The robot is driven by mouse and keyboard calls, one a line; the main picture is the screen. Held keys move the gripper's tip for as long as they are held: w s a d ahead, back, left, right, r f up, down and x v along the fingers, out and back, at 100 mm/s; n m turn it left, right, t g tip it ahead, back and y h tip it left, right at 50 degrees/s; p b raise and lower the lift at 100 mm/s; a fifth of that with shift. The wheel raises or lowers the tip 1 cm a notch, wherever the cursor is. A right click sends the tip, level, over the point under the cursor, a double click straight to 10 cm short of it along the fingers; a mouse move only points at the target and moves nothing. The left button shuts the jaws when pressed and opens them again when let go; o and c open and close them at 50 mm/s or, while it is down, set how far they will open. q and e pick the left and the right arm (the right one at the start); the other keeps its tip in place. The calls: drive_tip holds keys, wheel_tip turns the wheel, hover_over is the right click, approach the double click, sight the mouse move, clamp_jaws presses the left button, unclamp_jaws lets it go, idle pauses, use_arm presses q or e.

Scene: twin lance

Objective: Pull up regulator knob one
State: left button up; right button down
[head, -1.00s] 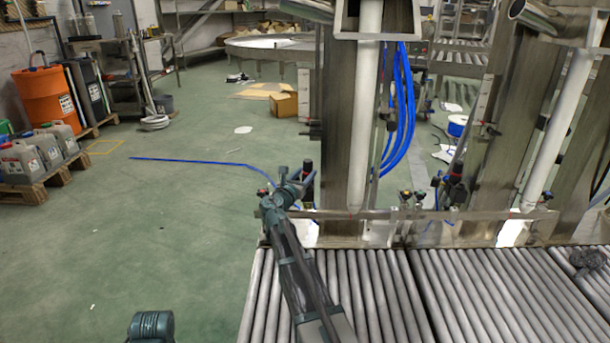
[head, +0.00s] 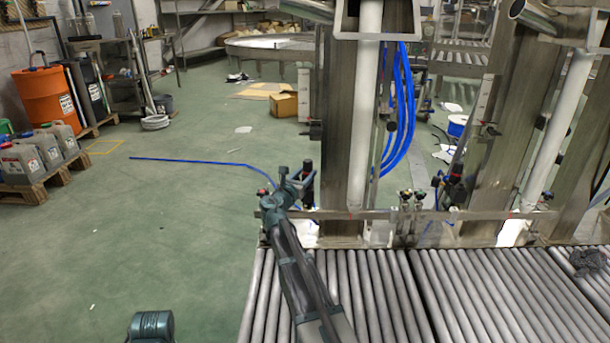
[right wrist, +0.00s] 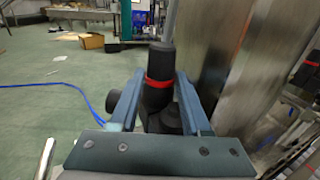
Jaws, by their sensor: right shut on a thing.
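Regulator knob one (right wrist: 160,62) is a black, upright knob with a red ring around it, close up in the right wrist view. My right gripper (right wrist: 160,80) has a finger on each side of the knob and is shut on it. The red ring shows between the fingers. In the head view the regulator (head: 308,170) stands at the left end of the metal rail, and my right gripper (head: 297,183) reaches it from the front. The lower part of the regulator is partly hidden by the gripper. My left gripper is not in view.
A steel post with a white tube (head: 361,130) stands just right of the regulator. Blue hoses (head: 402,110) hang behind it. A roller conveyor (head: 375,290) lies in front of the rail (head: 380,215). More regulators (head: 412,200) sit farther right.

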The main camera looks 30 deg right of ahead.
drive_tip(key=shift+r+p, duration=0.7)
drive_tip(key=shift+p, duration=0.05)
drive_tip(key=shift+f, duration=0.15)
drive_tip(key=shift+c, duration=1.8)
unclamp_jaws()
drive_tip(key=v, duration=1.3)
drive_tip(key=shift+s+a, duration=0.25)
drive_tip(key=shift+a, duration=0.05)
